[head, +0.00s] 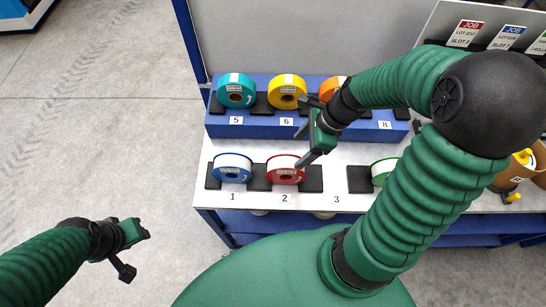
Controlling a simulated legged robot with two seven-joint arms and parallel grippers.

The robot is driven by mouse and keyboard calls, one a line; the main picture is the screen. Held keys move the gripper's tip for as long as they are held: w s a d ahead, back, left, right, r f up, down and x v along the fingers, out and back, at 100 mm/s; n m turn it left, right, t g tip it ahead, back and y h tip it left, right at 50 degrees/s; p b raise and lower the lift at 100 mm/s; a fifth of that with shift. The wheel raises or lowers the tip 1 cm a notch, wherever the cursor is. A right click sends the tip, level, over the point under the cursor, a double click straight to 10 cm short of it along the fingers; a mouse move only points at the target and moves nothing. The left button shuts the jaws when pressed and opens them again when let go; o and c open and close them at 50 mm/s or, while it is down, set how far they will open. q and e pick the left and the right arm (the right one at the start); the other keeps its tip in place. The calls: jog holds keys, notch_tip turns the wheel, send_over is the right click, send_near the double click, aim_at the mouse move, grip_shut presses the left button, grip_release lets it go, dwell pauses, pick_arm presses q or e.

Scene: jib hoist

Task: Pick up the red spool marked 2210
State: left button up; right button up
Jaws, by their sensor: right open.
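A red spool (285,176) with a white label band sits in a black holder above the number 2 on the white front shelf. The print on its label is too small to read. My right gripper (303,148) is open and empty, its fingers apart, just above and right of the red spool in the picture. I see no contact with the spool. My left gripper (137,252) is open and empty over the grey floor, left of the bench.
A blue spool (231,175) stands close left of the red one; slot 3 (336,183) looks empty. A green spool (380,172) is partly hidden by my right arm. Teal (235,98), yellow (286,98) and orange (330,88) spools stand on the raised blue rack (258,128) behind.

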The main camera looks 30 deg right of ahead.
aim_at(283, 169)
jog(key=f, duration=0.1)
jog(key=a+f, duration=0.1)
jog(key=s+f, duration=0.1)
jog(key=f, duration=0.1)
jog(key=shift+a+b, duration=0.3)
jog(key=shift+a, duration=0.1)
jog(key=x, duration=0.3)
jog(key=w+x, duration=0.1)
jog(key=x, duration=0.2)
jog(key=d+x, duration=0.1)
jog(key=x, duration=0.3)
jog(key=shift+w+d, duration=0.1)
jog(key=shift+w, duration=0.25)
jog(key=shift+s, duration=0.3)
jog(key=shift+b, duration=0.3)
jog(key=c, duration=0.3)
pick_arm(q)
jog(key=shift+s+f, duration=0.25)
jog(key=shift+s, duration=0.25)
jog(key=shift+s+f, duration=0.2)
jog(key=shift+s, duration=0.3)
pick_arm(e)
jog(key=shift+w, duration=0.1)
jog(key=c, duration=1.2)
